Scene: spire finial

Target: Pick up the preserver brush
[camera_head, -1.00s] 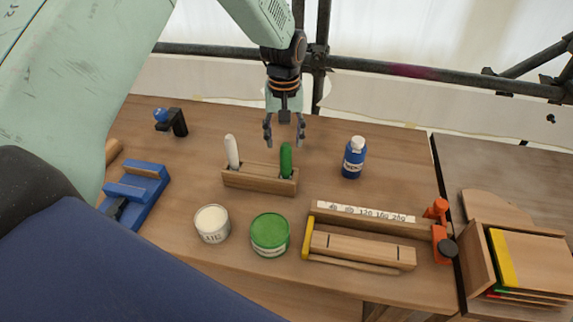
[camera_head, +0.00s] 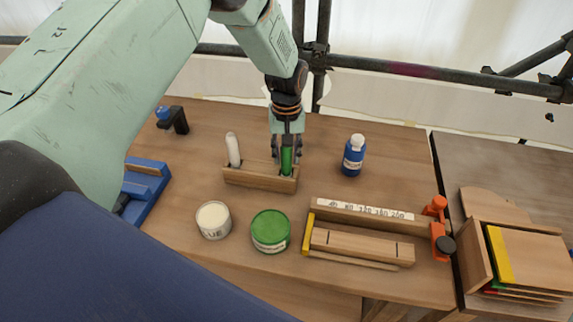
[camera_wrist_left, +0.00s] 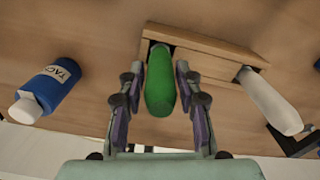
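The green-handled brush (camera_head: 287,160), which I take to be the preserver brush, stands upright in the right slot of a wooden holder (camera_head: 250,180). Its lower end is hidden in the holder. A white-handled brush (camera_head: 233,149) stands in the left slot. My left gripper (camera_head: 287,165) is lowered from above, with one finger on each side of the green handle. In the left wrist view the green handle (camera_wrist_left: 160,85) lies between the open fingers (camera_wrist_left: 160,74), with narrow gaps on both sides. My right gripper is out of view.
A blue bottle (camera_head: 353,158) stands right of the holder. A white glue tin (camera_head: 213,221) and a green tin (camera_head: 270,231) stand in front. A wooden block set (camera_head: 362,246) with an orange clamp (camera_head: 438,232) lies at right. Bare table lies behind the holder.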

